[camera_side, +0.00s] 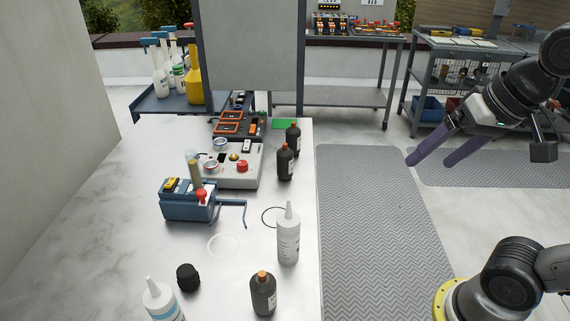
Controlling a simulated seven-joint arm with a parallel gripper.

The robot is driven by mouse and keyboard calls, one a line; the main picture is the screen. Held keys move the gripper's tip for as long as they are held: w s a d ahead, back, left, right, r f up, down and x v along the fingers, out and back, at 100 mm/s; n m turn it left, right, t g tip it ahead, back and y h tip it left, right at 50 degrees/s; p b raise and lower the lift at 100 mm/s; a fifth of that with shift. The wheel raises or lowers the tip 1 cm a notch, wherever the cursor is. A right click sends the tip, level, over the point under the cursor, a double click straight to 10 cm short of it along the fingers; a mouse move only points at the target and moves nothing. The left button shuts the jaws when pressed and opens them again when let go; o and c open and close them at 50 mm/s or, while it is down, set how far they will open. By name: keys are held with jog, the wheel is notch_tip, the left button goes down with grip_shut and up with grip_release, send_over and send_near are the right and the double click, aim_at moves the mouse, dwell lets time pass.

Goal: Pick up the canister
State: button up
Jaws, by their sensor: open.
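Nothing in view is clearly marked as the canister, and I cannot tell which container it is. A small black ribbed container (188,277) stands near the front of the white table. Dark bottles with orange caps stand at the table's right side: one at the front (263,294), one further back (285,163) and one behind that (293,139). A white nozzle bottle (289,238) stands near the right edge. My gripper (430,162) is at the right, over the floor beyond the table's right edge. Its two purple fingers are apart, empty and well away from all the containers.
A blue tool box (187,203) with a bent handle and a grey control box (234,168) stand mid-table. Another nozzle bottle (161,301) is at the front edge. A grey panel (253,45) rises behind. The left of the white table (95,215) is clear.

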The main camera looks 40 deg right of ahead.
jog(key=w+r+m, duration=0.5)
jog(key=w+r, duration=0.2)
jog(key=w+r+m+g, duration=0.2)
jog(key=w+r+m, duration=0.2)
jog(key=w, duration=0.8)
jog(key=m+g, duration=0.3)
jog(key=m, duration=0.1)
send_over(285, 149)
notch_tip(285, 149, down, 17)
jog(key=f, duration=1)
jog(key=shift+w+d+f, duration=0.15)
jog(key=shift+w+f, duration=0.05)
jog(key=shift+w, duration=0.2)
jog(key=shift+s+d+f, duration=0.1)
jog(key=shift+s+f, duration=0.05)
jog(key=shift+f, duration=2.85)
jog(key=shift+r, duration=0.1)
grip_shut()
